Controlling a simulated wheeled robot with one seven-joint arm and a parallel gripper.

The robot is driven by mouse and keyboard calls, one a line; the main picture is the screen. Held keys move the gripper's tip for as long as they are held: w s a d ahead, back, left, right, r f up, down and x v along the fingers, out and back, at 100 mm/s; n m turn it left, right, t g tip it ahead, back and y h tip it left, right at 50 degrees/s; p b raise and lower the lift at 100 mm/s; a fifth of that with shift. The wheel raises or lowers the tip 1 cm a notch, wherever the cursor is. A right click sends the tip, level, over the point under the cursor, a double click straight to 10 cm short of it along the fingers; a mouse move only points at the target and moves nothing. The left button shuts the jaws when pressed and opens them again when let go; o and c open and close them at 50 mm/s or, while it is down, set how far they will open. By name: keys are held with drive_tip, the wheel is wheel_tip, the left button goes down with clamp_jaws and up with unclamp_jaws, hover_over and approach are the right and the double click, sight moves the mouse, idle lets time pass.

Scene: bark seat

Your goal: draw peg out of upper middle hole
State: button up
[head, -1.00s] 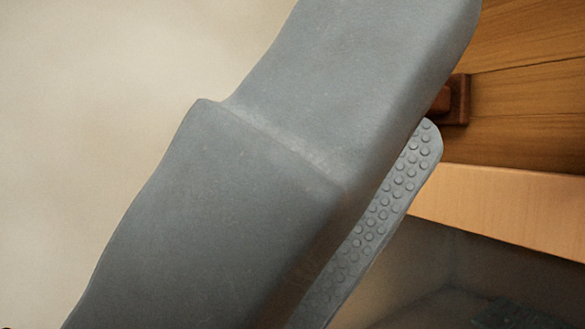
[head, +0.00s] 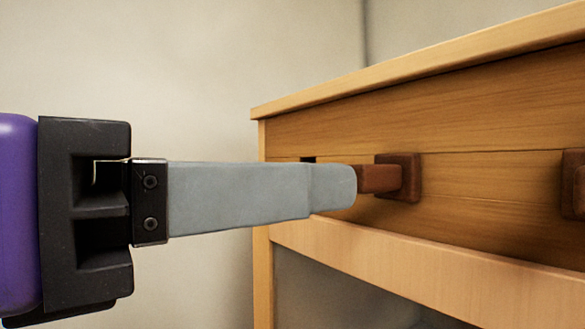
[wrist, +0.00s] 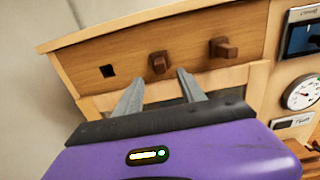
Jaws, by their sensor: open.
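In the wrist view a brown peg (wrist: 158,63) sticks out of the middle of the wooden front panel, with a square block around its base. In the head view the same peg (head: 380,179) points left out of the panel. My gripper (wrist: 161,75) is open, with one grey finger to each side of the peg's line and nothing held between them. In the head view my gripper's near finger (head: 345,187) covers the peg's outer end, so I cannot tell how far the tips reach along it.
A dark square hole (wrist: 107,71) is empty at the left of the panel. A second brown peg (wrist: 223,47) stands out at the right. The panel has an overhanging top edge (head: 420,75) and a pale rail (head: 400,255) below. A gauge (wrist: 300,94) is at the far right.

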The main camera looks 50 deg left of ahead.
sight(369, 178)
drive_tip(key=shift+w+d, duration=0.2)
drive_tip(key=shift+w, duration=2.05)
drive_tip(key=shift+w+d, duration=0.15)
drive_tip(key=shift+w, duration=2.05)
clamp_jaws()
drive_tip(key=shift+s, duration=0.1)
drive_tip(key=s+b, duration=0.1)
drive_tip(key=s, duration=0.9)
drive_tip(key=shift+a+b, duration=0.4)
drive_tip(key=shift+s, duration=0.15)
